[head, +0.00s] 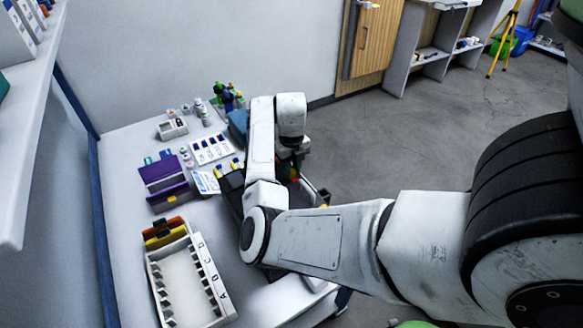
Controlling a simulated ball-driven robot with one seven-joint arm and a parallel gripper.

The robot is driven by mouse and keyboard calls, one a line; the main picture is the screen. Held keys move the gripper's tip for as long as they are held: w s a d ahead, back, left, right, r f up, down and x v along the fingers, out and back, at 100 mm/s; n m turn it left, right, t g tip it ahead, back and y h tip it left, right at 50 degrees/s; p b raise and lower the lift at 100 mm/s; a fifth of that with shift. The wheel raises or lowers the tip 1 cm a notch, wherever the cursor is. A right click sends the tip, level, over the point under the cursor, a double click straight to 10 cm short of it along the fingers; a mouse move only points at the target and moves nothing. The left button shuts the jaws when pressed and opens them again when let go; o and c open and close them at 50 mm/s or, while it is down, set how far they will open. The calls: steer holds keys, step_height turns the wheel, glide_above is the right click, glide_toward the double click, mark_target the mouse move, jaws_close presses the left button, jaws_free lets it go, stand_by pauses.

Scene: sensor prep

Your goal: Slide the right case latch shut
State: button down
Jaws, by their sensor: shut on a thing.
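A dark case (230,188) sits at the right side of the white table, mostly hidden behind my arm. My gripper (294,172) points down over the case's right part at the table's right edge. Its fingers are small and dark here, with a bit of orange-red beside them. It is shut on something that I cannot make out. The right case latch cannot be picked out from this view. A small yellow piece (323,206) shows just right of my arm.
The table holds a purple box (165,183), a white lettered rack (219,292) in front, a white card with blue items (211,149), and a small grey box (172,128). A shelf (32,120) overhangs the left. Open floor lies right of the table.

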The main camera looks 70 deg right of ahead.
steer(key=shift+s+a+r+p, duration=0.15)
steer(key=shift+s+a+p, duration=0.35)
steer(key=shift+p, duration=0.35)
steer(key=shift+s+f, duration=0.15)
steer(key=shift+f, duration=0.05)
steer(key=c, duration=0.9)
jaws_free()
steer(key=shift+r, duration=0.1)
step_height(320, 180, up, 11)
steer(key=shift+f, duration=0.15)
steer(key=shift+a+f, duration=0.1)
